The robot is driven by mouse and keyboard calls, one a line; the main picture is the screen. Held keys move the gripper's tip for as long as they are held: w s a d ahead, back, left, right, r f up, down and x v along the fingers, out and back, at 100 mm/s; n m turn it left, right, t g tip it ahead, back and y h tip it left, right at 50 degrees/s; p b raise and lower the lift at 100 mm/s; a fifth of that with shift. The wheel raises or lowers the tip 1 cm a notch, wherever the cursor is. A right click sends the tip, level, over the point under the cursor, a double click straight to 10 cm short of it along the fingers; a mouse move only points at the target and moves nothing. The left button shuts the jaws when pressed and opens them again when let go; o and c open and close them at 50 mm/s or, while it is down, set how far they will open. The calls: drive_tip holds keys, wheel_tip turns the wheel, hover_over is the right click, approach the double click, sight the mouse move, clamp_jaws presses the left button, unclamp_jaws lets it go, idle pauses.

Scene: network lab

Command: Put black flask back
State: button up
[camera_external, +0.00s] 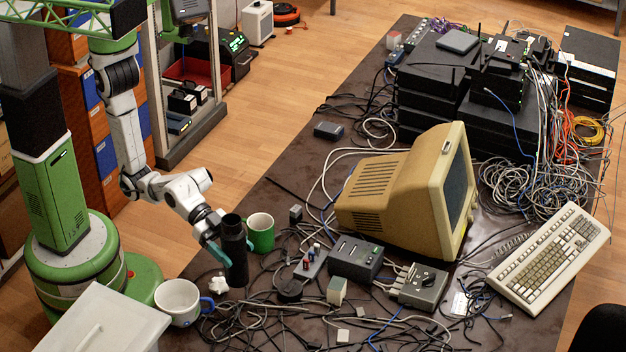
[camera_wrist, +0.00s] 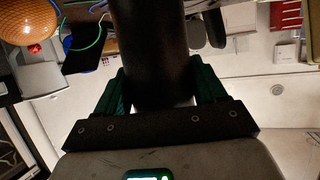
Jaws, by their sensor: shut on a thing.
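The black flask (camera_external: 234,256) is upright at the near left part of the dark table, held in my gripper (camera_external: 226,250). In the wrist view the flask (camera_wrist: 150,45) stands between the green fingers of my gripper (camera_wrist: 150,92), which are shut on its sides. A green mug (camera_external: 260,233) is close to the right of the flask. I cannot tell whether the flask's base touches the table or hangs a little above it.
A white mug (camera_external: 179,301) with a blue handle and a small white star-shaped thing (camera_external: 218,284) stand near the flask. Tangled cables (camera_external: 270,318) cover the table's near part. A beige monitor (camera_external: 400,195) and a keyboard (camera_external: 548,260) are further right.

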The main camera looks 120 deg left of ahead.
sight(244, 259)
drive_tip(key=x, duration=0.6)
drive_tip(key=shift+w, duration=0.2)
drive_tip(key=w+d+f, duration=0.1)
drive_tip(key=w+f, duration=0.4)
drive_tip(key=f, duration=0.4)
drive_tip(key=shift+w+f, duration=0.25)
drive_tip(key=shift+f, duration=0.15)
drive_tip(key=o, duration=1.5)
